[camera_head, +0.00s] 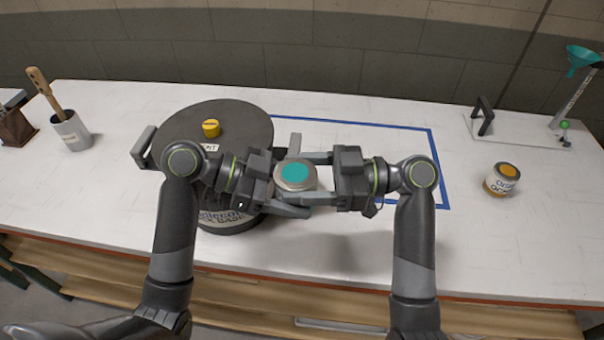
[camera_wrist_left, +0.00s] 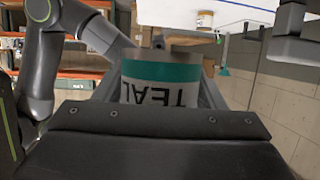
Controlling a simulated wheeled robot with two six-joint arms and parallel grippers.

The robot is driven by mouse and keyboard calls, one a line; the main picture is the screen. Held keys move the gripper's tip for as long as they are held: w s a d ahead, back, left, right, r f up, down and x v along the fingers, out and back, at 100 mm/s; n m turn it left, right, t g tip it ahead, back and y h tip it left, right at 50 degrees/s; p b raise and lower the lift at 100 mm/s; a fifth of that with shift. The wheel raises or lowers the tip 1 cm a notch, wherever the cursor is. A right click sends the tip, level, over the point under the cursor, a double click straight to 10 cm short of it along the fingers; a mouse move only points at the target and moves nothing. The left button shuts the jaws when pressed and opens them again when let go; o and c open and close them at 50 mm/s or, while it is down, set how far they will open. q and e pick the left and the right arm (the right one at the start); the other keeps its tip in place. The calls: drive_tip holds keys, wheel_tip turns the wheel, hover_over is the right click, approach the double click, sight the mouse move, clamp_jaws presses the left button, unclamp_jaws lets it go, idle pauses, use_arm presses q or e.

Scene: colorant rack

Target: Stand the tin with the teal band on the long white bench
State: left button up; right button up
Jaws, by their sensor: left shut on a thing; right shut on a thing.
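The tin with the teal band (camera_head: 295,174) is held between my two grippers, above the near middle part of the long white bench (camera_head: 340,240). Its lid has a teal disc and faces up in the head view. In the left wrist view the tin (camera_wrist_left: 160,85) shows a teal band and the word TEAL upside down. My left gripper (camera_head: 290,184) is shut on the tin from the left. My right gripper (camera_head: 304,180) is shut on it from the right. The exact finger contacts are partly hidden.
A dark round drum (camera_head: 240,120) with a yellow cap (camera_head: 211,128) stands left of the tin. Blue tape (camera_head: 435,160) outlines an area behind and to the right.

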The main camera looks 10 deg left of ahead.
use_arm(q)
drive_tip(key=o, duration=1.1)
drive_tip(key=shift+s, duration=0.1)
use_arm(e)
drive_tip(key=shift+w, duration=0.1)
drive_tip(key=shift+c, duration=0.3)
use_arm(q)
drive_tip(key=shift+o, duration=0.2)
drive_tip(key=shift+a, duration=0.15)
